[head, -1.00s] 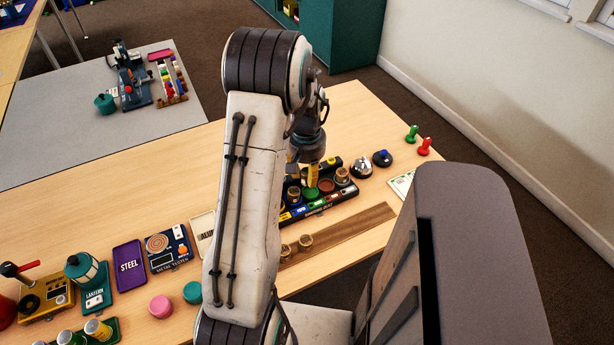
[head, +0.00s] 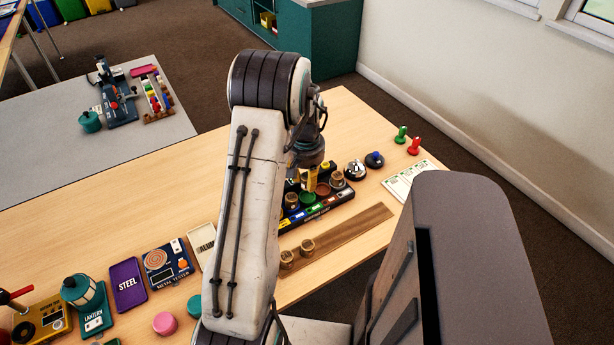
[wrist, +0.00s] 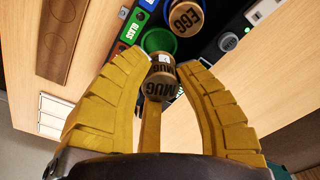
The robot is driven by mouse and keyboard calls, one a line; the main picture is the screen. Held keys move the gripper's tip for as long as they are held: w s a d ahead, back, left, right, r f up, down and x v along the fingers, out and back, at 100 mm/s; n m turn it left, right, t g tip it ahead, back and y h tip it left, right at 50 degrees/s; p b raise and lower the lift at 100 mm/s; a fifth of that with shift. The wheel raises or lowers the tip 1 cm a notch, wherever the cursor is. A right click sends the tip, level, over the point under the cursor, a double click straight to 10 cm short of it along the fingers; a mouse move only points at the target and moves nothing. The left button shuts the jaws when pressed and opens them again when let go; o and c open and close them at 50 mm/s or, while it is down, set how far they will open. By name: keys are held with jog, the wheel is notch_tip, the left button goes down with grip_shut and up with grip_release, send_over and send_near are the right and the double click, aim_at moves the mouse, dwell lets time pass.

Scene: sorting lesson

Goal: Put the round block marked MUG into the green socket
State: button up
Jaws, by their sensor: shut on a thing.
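The round block marked MUG (wrist: 157,80) is between the yellow fingers of my gripper (wrist: 163,66) in the wrist view. My gripper is shut on it. The green socket (wrist: 157,38) lies just beyond the block in the wrist view, and the block covers part of its near edge. I cannot tell how high the block is above it. In the head view the green socket (head: 307,198) is in the dark sorting tray (head: 325,207), under my gripper (head: 311,184). The arm hides part of the tray, and the MUG block is not clear there.
A round block marked EGG (wrist: 187,16) stands beside the green socket. Another round block (head: 337,180) stands at the tray's right. Two blocks (head: 307,246) sit on the wooden strip (head: 350,232) in front.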

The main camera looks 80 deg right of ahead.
aim_at(307, 198)
jog(key=shift+f+b, duration=0.85)
jog(key=shift+f, duration=1.1)
jog(key=shift+f+b, duration=0.7)
jog(key=shift+b, duration=0.05)
dwell(0.5)
jog(key=shift+f+b, duration=0.55)
jog(key=shift+f, duration=0.2)
jog(key=o, duration=0.5)
jog(key=shift+o, duration=0.2)
jog(key=shift+r, duration=0.15)
jog(key=shift+s+a+r+p, duration=0.1)
jog(key=shift+a+r+p, duration=0.05)
jog(key=shift+r+p, duration=0.75)
jog(key=shift+a+r+p, duration=0.1)
jog(key=shift+r+p, duration=0.45)
jog(key=shift+r, duration=0.65)
jog(key=shift+a+r+p, duration=0.2)
jog(key=shift+r+p, duration=2.15)
jog(key=shift+r, duration=1.15)
jog(key=shift+r, duration=0.15)
